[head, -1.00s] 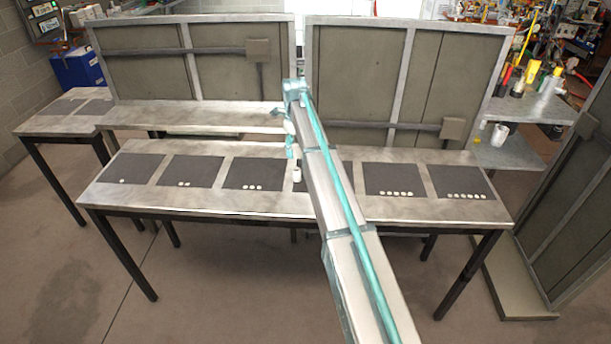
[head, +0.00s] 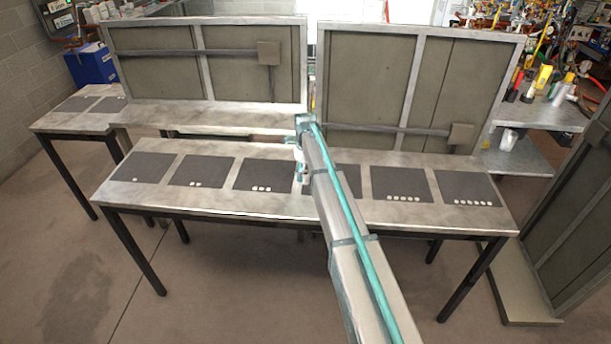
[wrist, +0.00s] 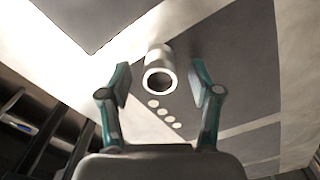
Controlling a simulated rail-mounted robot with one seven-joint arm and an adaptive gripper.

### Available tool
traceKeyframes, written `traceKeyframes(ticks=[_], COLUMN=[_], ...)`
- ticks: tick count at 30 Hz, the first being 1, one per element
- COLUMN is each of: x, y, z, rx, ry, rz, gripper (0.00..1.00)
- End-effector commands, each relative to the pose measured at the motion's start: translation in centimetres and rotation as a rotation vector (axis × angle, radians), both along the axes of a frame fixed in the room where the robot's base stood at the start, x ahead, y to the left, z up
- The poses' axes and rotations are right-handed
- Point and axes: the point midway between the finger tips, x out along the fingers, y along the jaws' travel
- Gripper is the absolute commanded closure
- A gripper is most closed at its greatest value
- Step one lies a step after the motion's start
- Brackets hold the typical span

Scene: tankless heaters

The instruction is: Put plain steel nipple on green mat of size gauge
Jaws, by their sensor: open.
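The steel nipple (wrist: 157,58), a short hollow grey tube with its open end facing the camera, shows in the wrist view between the fingers of my gripper (wrist: 162,80). My gripper is open, with one finger on each side of the nipple and visible gaps to it. The nipple is by a dark mat (wrist: 205,55) with a row of several white dots. In the head view my gripper (head: 301,165) is low over the middle of the table, and my arm mostly hides the mat there. I cannot make out a green mat or a size gauge.
The long metal table (head: 225,205) carries a row of dark mats, such as the one-dot mat (head: 145,167) and the rightmost mat (head: 468,186), marked with white dots. Upright panels (head: 375,75) stand behind it. A side table (head: 75,118) with dark mats is at left.

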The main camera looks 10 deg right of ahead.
Motion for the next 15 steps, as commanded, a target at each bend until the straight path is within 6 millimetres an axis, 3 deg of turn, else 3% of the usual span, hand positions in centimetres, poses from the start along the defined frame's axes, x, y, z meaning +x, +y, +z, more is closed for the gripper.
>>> traceKeyframes(ticks=[8,15], x=[0.02,0.01], y=[0.02,0.02], z=[-0.47,-0.45], rx=[0.000,0.000], ry=[-0.001,-0.001], rz=[0.000,0.000], gripper=[0.36,0.76])
